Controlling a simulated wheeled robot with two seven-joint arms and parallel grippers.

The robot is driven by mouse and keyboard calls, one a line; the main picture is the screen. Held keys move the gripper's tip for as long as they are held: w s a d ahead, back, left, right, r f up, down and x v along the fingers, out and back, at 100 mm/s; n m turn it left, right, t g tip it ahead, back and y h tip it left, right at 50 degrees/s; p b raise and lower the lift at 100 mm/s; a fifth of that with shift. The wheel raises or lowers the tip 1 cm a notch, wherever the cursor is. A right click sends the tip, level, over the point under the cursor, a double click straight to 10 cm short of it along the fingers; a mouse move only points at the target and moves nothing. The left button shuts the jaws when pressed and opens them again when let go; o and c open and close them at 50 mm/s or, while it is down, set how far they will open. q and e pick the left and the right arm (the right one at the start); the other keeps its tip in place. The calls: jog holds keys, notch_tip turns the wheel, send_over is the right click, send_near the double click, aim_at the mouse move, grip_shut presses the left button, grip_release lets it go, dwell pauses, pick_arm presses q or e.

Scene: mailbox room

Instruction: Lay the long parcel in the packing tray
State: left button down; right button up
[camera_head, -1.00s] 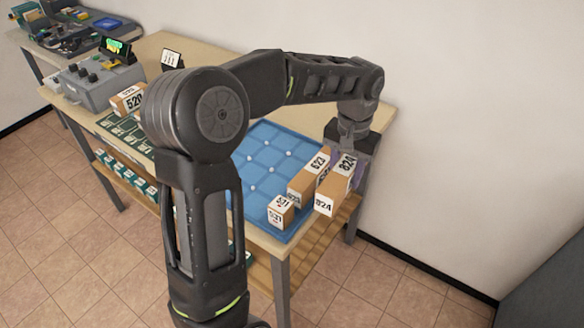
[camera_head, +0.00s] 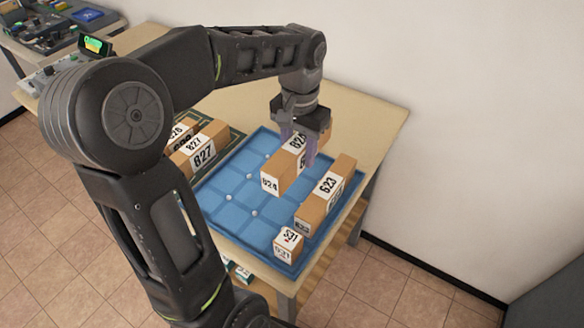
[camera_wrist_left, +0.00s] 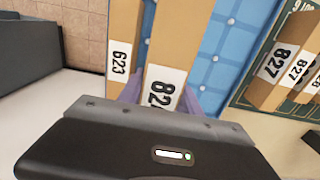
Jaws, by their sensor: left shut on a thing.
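My left gripper (camera_head: 304,138) is shut on a long brown parcel (camera_head: 276,178) labelled 824, which is over the blue packing tray (camera_head: 224,222). The parcel looks held above the tray floor, but the gap is hard to tell. In the left wrist view the held parcel (camera_wrist_left: 178,50) runs between my purple fingers, with its label partly hidden by the gripper body. A long parcel labelled 623 (camera_head: 322,196) lies in the tray on the right side. A small box labelled 531 (camera_head: 288,246) sits at the tray's near corner. My right gripper is not in view.
Parcels labelled 827 (camera_head: 206,148) stand on a dark green mat left of the tray, partly hidden by my arm. The table (camera_head: 372,120) is bare behind and right of the tray. A wall rises behind. The tray's left and middle cells look empty.

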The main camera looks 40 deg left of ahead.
pick_arm(q)
jog(key=shift+w+a, duration=0.35)
jog(key=shift+a, duration=0.1)
jog(key=shift+s+d+r, duration=0.2)
jog(key=shift+s+d, duration=0.05)
jog(key=shift+d, duration=0.05)
send_over(297, 188)
jog(key=shift+w+f, duration=0.15)
jog(key=shift+f, duration=3.1)
jog(key=shift+f+p, duration=0.3)
jog(key=shift+f, duration=1.6)
jog(key=shift+f, duration=0.2)
jog(key=c, duration=0.8)
grip_release()
